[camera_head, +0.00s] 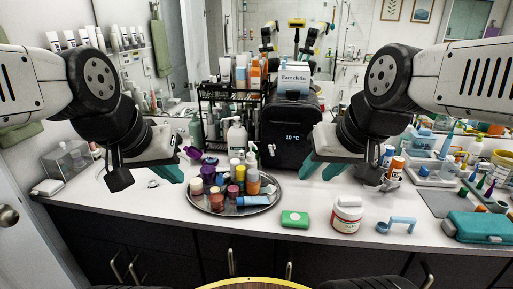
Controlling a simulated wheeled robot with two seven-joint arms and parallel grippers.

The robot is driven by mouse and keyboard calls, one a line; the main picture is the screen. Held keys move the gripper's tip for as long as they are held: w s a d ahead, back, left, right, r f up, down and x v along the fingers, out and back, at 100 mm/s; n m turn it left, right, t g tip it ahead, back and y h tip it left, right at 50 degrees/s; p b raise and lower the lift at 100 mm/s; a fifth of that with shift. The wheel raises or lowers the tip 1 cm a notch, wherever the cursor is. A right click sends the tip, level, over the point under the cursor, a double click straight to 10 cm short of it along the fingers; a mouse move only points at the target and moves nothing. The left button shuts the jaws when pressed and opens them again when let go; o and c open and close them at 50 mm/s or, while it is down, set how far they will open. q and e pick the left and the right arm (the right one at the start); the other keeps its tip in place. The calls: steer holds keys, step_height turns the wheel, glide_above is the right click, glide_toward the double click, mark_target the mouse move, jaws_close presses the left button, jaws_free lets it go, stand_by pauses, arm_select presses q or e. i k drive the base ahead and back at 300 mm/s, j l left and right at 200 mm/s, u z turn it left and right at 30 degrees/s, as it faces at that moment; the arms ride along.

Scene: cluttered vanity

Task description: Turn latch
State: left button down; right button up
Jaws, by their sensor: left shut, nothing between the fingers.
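No latch can be made out with certainty. A round metal knob (8,216) is on the white door at the far left edge. A black mini fridge (290,137) with a lit "10 °C" display stands at the back centre of the counter; no latch is clear on it. My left gripper (170,173) is shut and empty above the counter, left of the round tray. My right gripper (318,171) appears open and empty in front of the fridge's right side. Both are apart from the knob.
A round metal tray (205,206) holds several bottles and jars. A green box (295,219), a white jar (347,214) and a blue ring-ended item (396,224) lie near the front edge. A teal case (482,228) is at right. The left front counter is mostly clear.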

mark_target(271, 146)
steer(key=i+j+z, duration=0.1)
steer(key=j, duration=0.25)
steer(key=i+j+z, duration=0.1)
steer(key=i+j, duration=0.15)
steer(key=j, duration=0.15)
steer(key=i+j+z, duration=0.1)
steer(key=j, duration=0.3)
steer(key=i+j, duration=0.15)
steer(key=j, duration=0.25)
steer(key=z, duration=2.15)
